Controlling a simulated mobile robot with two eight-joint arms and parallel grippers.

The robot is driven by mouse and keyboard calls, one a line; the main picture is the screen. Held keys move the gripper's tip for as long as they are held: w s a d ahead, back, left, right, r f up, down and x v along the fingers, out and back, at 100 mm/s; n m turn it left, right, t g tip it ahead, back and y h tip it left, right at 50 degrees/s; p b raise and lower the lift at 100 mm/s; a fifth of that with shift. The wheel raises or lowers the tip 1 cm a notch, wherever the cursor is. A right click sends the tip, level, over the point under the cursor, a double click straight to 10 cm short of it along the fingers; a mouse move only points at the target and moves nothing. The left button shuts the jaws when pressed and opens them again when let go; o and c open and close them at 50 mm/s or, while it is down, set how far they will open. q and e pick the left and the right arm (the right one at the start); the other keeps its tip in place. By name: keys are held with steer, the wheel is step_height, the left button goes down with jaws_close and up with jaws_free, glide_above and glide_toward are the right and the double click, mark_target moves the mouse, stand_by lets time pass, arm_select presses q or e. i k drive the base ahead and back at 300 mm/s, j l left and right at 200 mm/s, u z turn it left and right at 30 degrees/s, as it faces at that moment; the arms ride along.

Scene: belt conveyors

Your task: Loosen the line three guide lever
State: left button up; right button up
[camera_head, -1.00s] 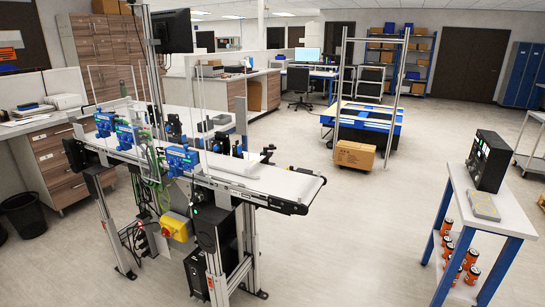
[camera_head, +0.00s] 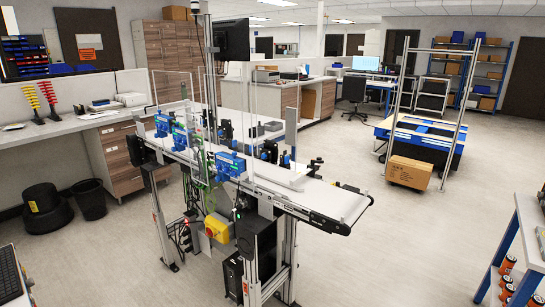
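A belt conveyor (camera_head: 335,200) stands in the middle of the head view, on metal legs. Blue devices (camera_head: 230,165) are mounted along its near side. Small black fittings (camera_head: 315,166) sit near the right end of the belt. They are too small to tell whether one is a guide lever, and I can read no line number. Neither of my grippers is in view.
A yellow box with a red knob (camera_head: 218,228) hangs below the conveyor. A cardboard box (camera_head: 409,172) lies on the floor in front of a blue frame. Black bins (camera_head: 89,199) stand at left. A blue-legged table (camera_head: 532,225) is at the right edge. Floor in front is clear.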

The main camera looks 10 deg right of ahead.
mark_target(312, 162)
steer(key=i+l+u, duration=0.15)
steer(key=l+u, duration=1)
steer(key=l, duration=0.9)
